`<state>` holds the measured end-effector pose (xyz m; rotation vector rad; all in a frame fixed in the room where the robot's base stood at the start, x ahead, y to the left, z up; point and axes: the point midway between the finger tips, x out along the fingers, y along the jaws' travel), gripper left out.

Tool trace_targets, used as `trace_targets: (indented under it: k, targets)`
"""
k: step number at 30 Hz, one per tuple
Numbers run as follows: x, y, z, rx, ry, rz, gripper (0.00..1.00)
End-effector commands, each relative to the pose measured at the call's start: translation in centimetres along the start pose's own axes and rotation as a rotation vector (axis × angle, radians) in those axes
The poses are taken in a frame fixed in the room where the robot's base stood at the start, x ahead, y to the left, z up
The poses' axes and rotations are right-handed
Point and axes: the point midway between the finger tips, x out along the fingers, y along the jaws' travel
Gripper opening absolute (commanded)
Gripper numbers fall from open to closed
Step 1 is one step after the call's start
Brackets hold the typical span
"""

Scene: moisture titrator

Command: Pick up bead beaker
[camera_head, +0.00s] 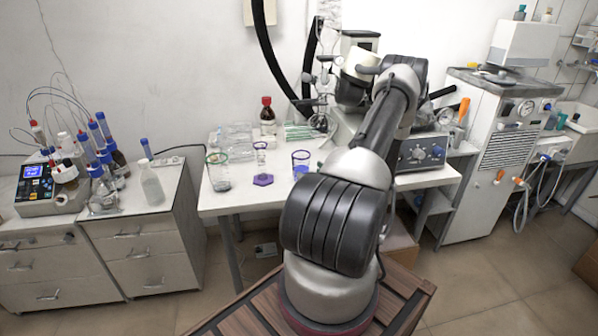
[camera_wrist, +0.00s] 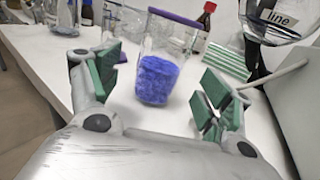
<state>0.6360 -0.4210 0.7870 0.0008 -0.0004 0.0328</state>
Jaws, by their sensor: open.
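The bead beaker (camera_wrist: 158,75) is a clear glass with a purple-blue rim, partly filled with blue beads. It stands upright on the white table, and in the head view (camera_head: 300,165) it is near the table's middle, left of my arm. In the wrist view my gripper (camera_wrist: 160,86) is open, its green-padded fingers to the left and right of the beaker. A gap shows on both sides, and neither finger visibly touches the glass. I cannot tell how deep the beaker is between the fingertips. My gripper is not clear in the head view.
A green-rimmed beaker (camera_head: 218,172), a small purple-based cylinder (camera_head: 262,160) and a brown red-capped bottle (camera_head: 267,116) stand to the left and behind. A green-and-white rack (camera_wrist: 228,62) is behind right. A control box with knobs (camera_head: 421,152) stands at the table's right.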

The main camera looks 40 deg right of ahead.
Motion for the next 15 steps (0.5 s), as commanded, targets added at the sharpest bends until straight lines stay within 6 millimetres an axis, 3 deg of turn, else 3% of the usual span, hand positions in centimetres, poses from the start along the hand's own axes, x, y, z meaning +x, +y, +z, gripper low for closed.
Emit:
trace_targets:
  k: [9,15]
  targets:
    - [4.7,-0.1,0.1,-0.002,0.0,0.003,0.79]
    - [5.3,-0.1,0.2,0.0,0.0,0.0,0.79]
